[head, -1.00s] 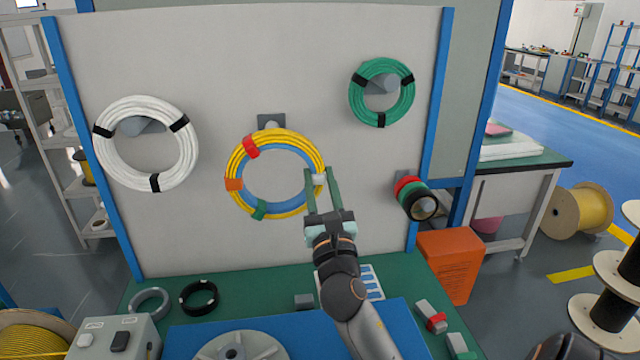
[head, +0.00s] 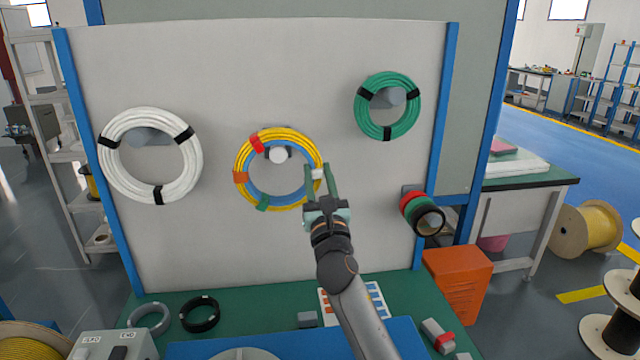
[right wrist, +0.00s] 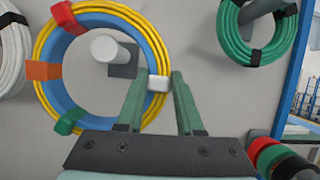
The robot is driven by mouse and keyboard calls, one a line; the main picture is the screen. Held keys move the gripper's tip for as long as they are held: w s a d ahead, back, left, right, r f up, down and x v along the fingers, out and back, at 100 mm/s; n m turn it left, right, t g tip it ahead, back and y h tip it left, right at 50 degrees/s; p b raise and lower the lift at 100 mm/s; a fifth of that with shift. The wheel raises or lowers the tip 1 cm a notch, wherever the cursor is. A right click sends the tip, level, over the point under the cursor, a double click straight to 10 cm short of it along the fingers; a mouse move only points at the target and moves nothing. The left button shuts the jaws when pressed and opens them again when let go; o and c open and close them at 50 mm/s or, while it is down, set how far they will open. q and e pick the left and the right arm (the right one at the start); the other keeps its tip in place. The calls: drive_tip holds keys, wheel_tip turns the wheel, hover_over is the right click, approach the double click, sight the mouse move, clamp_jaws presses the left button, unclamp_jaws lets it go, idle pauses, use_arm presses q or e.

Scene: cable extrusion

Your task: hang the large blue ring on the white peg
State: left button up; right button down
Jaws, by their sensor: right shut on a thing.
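The large ring is a coil of yellow cable with a blue inner band (head: 240,165), and red, orange, green and white wraps. It also shows in the right wrist view (right wrist: 42,62). The white peg (head: 279,155) sticks out of the board and shows inside the ring's opening, near its top; it also shows in the right wrist view (right wrist: 105,48). I cannot tell whether the peg's tip passes through the ring. My right gripper (head: 319,173) is shut on the ring's right side at the white wrap, which sits between its fingers (right wrist: 158,85). My left gripper is out of view.
A white coil (head: 115,180) hangs at left and a green coil (head: 363,105) at upper right on the grey board (head: 300,60). Small rolls (head: 425,216) sit on a peg at lower right. A grey ring (head: 150,318) and black ring (head: 200,314) lie on the green bench (head: 250,290).

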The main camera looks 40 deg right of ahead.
drive_tip(key=w+d+b, duration=0.2)
drive_tip(key=w, duration=0.1)
drive_tip(key=w+d+f+b, duration=0.1)
drive_tip(key=shift+w, duration=0.35)
idle(0.3)
drive_tip(key=c, duration=0.7)
unclamp_jaws()
drive_tip(key=shift+o, duration=1.2)
drive_tip(key=shift+f, duration=0.15)
